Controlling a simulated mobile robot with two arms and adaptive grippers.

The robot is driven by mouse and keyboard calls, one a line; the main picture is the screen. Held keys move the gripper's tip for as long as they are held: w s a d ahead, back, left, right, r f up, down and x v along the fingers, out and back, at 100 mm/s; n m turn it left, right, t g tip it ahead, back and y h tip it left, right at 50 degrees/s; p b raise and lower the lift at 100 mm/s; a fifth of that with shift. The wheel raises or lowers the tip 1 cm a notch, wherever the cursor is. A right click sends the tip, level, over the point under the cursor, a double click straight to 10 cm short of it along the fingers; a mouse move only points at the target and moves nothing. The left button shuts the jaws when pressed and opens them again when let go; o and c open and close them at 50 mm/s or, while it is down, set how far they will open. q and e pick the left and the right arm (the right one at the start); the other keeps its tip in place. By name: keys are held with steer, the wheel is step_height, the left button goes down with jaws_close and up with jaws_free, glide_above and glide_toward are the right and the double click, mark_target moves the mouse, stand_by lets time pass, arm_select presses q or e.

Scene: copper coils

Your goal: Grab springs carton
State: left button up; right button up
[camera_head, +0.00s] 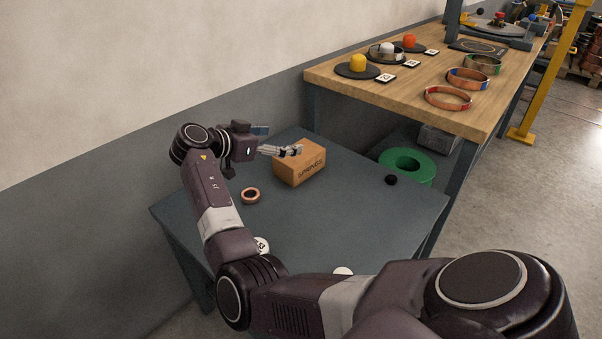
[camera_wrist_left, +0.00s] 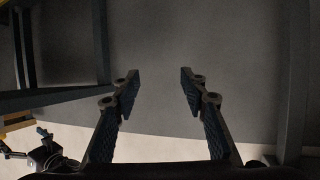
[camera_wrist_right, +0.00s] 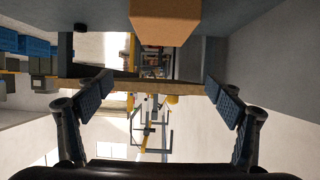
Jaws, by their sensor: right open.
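My right gripper (camera_head: 285,151) is open at the carton's upper left, and contact cannot be told. In the right wrist view the carton (camera_wrist_right: 165,24) shows at the top centre, beyond the spread fingers, with nothing between them. My left gripper (camera_wrist_left: 160,80) is open and empty in the left wrist view, facing a plain grey surface. It is not in the head view.
A copper ring (camera_head: 251,196) lies on the table left of the carton. A wooden workbench (camera_head: 400,92) with coils and coloured knobs stands behind right.

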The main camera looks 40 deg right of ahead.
mark_target(289, 159)
steer(key=f+b, duration=0.1)
steer(key=f, duration=0.1)
steer(key=f+b, duration=0.1)
steer(key=f, duration=0.1)
steer(key=f+b, duration=0.2)
steer(key=shift+d+f, duration=0.1)
steer(key=shift+d, duration=0.15)
steer(key=shift+x, duration=0.85)
steer(key=shift+d+f+b, duration=0.25)
steer(key=shift+d+b, duration=0.05)
steer(key=shift+d, duration=0.25)
steer(key=b+x, duration=0.1)
steer(key=x, duration=0.4)
steer(key=shift+w+r, duration=0.1)
steer(key=shift+r, duration=0.05)
arm_select(q)
step_height(289, 159, up, 20)
steer(key=s+d+t+h, duration=0.1)
steer(key=t+h, duration=0.1)
steer(key=t, duration=0.6)
steer(key=shift+s+d+f, duration=0.15)
steer(key=shift+s+d, duration=0.1)
steer(key=shift+d, duration=0.05)
arm_select(e)
steer(key=c, duration=1.5)
